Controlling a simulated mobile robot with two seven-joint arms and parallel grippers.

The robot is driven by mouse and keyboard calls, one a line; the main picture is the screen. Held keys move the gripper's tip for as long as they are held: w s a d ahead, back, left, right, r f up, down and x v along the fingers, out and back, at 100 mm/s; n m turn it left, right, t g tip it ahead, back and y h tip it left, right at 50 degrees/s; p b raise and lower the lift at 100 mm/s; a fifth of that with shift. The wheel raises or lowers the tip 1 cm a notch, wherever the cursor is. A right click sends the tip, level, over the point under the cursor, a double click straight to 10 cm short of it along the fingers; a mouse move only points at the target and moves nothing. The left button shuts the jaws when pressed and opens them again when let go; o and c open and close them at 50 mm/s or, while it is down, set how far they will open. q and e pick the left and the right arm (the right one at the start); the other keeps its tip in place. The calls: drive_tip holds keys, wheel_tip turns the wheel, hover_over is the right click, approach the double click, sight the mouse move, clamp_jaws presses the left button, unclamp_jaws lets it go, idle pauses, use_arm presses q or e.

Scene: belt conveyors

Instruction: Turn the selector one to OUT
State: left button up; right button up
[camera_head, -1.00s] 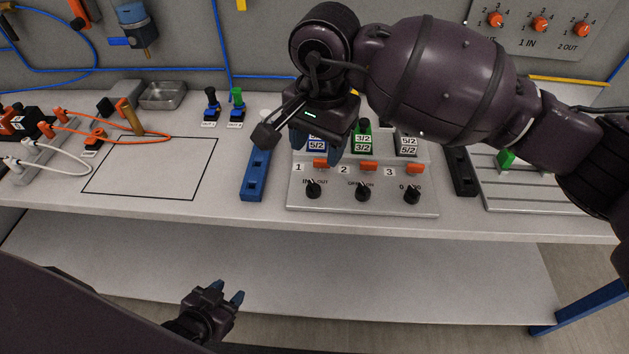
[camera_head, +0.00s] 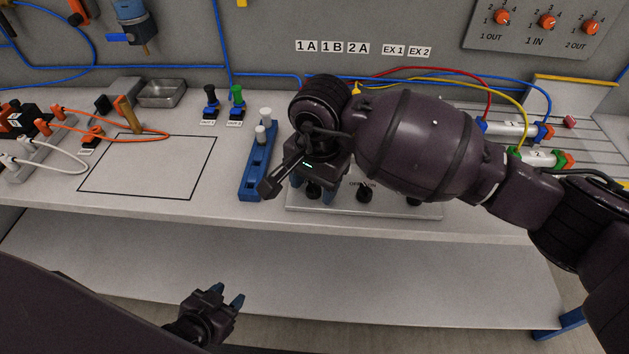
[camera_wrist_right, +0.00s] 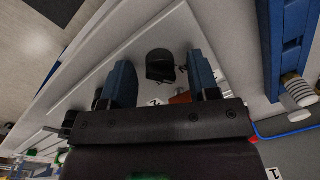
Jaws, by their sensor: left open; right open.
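Selector one is a black knob (camera_head: 313,190) at the left end of the grey panel (camera_head: 390,211). It also shows in the right wrist view (camera_wrist_right: 160,66), between and slightly beyond the blue fingertips, and I see no contact. My right gripper (camera_head: 313,194) is open, its fingers pointing down on either side of the knob. The knob's IN and OUT labels are mostly hidden, so its setting cannot be told. My left gripper (camera_head: 228,294) is open and empty, low in front of the table.
A second black selector (camera_head: 364,193) stands to the right on the panel, with a third (camera_head: 413,200) partly hidden by my arm. A blue rail (camera_head: 256,172) with white pegs stands close to the left. The outlined table area (camera_head: 150,168) is clear.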

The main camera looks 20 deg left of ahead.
drive_tip(key=c, duration=0.9)
